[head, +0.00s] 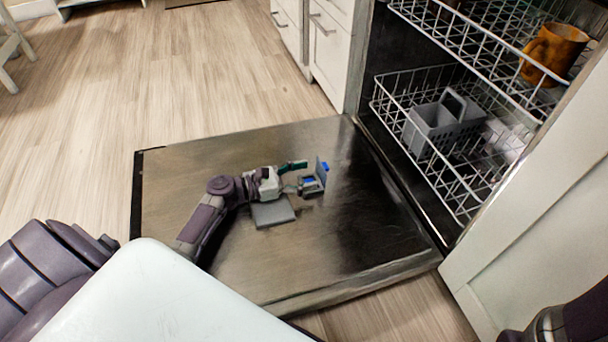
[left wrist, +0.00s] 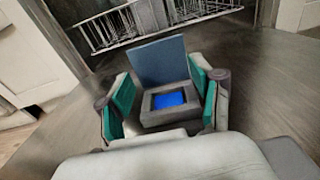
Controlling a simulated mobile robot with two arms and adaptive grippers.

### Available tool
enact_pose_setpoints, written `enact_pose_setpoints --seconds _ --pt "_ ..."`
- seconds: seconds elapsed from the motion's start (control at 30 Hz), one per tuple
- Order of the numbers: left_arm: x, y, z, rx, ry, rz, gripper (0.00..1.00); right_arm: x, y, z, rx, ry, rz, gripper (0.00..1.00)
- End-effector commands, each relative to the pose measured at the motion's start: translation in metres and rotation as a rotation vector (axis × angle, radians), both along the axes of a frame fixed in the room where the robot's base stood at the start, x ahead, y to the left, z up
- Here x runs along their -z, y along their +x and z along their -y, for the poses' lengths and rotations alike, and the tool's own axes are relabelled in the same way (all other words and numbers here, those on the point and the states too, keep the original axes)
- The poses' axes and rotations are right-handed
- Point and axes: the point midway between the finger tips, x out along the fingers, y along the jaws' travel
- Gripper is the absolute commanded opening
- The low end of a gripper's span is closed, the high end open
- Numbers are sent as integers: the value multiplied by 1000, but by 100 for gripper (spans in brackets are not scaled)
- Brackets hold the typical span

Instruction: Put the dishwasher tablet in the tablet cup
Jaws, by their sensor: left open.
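The tablet cup (left wrist: 152,117) is a small grey box on the open dishwasher door, with its blue-grey lid (left wrist: 160,62) standing up behind it. The cup also shows in the head view (head: 320,177). A bright blue tablet (left wrist: 170,99) shows inside the cup's square opening, with grey rim around it. My left gripper (head: 300,180) is low over the door at the cup. In the left wrist view the green pads of my left gripper (left wrist: 164,100) are spread, one on each side of the cup. Whether they touch it I cannot tell. My right gripper is not visible.
The dishwasher door (head: 350,225) lies open and flat, mostly clear. A flat grey piece (head: 272,211) is beside the cup on the door. Wire racks (head: 395,95) hold a grey basket (head: 430,128) and an orange mug (head: 553,52). White cabinets flank the opening.

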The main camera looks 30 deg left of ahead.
Motion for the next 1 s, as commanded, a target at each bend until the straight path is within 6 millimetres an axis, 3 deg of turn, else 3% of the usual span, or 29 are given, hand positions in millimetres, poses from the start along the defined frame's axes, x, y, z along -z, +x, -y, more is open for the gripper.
enact_pose_setpoints --seconds 0.17,0.6,0.8,1.0 --pt "1 -9 -8 -1 2 -2 66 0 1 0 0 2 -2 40" --pt "-4 -74 -66 -1 1 -4 66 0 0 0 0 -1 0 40" --pt "-6 -88 -78 0 -1 -1 66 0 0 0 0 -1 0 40" --pt "-6 -90 -80 0 -1 1 66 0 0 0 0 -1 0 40"
